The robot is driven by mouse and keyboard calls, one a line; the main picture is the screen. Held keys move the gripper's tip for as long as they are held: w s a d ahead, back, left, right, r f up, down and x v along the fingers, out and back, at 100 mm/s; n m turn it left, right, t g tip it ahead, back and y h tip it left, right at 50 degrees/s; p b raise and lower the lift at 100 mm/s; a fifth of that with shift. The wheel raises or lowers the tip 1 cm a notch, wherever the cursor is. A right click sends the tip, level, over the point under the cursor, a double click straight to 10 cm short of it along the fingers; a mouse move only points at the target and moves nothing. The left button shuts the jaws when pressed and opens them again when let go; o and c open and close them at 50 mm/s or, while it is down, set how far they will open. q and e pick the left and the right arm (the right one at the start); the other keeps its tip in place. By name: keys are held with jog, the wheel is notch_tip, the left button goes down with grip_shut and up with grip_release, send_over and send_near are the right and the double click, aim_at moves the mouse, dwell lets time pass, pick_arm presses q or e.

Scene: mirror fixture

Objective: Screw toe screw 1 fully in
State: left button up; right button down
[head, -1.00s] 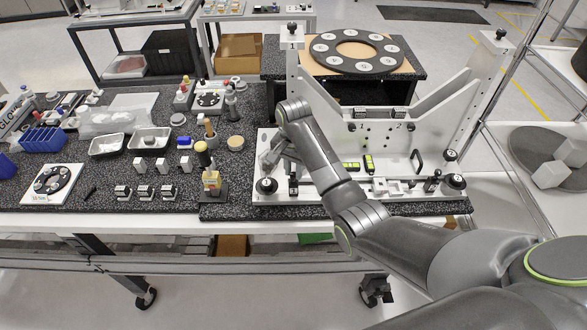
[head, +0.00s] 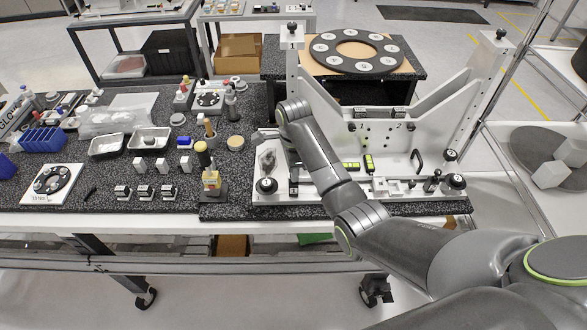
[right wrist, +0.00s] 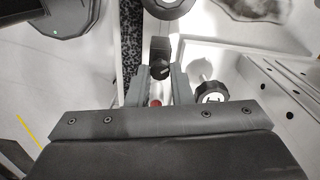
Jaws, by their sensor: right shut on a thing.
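Toe screw 1 seems to be the small dark round-ended piece (right wrist: 160,70) between my right fingertips in the right wrist view, in front of a dark block. My right gripper (right wrist: 160,80) is shut on it, one grey finger on each side. In the head view my right gripper (head: 292,168) points down at the left end of the white mirror fixture (head: 325,190). A dark toe block (head: 293,188) stands just below it there. The screw's thread and how deep it sits are hidden. My left gripper is not in view.
A black round knob (head: 266,185) stands left of the toe block. A labelled black knob (right wrist: 211,92) is close beside my right finger in the wrist view. A yellow-topped tool (head: 210,180) stands left of the fixture. The fixture's tall upright (head: 292,60) rises behind my wrist.

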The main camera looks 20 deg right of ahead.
jog(key=shift+d+m, duration=0.1)
jog(key=shift+m, duration=1)
jog(key=c, duration=1.3)
grip_release()
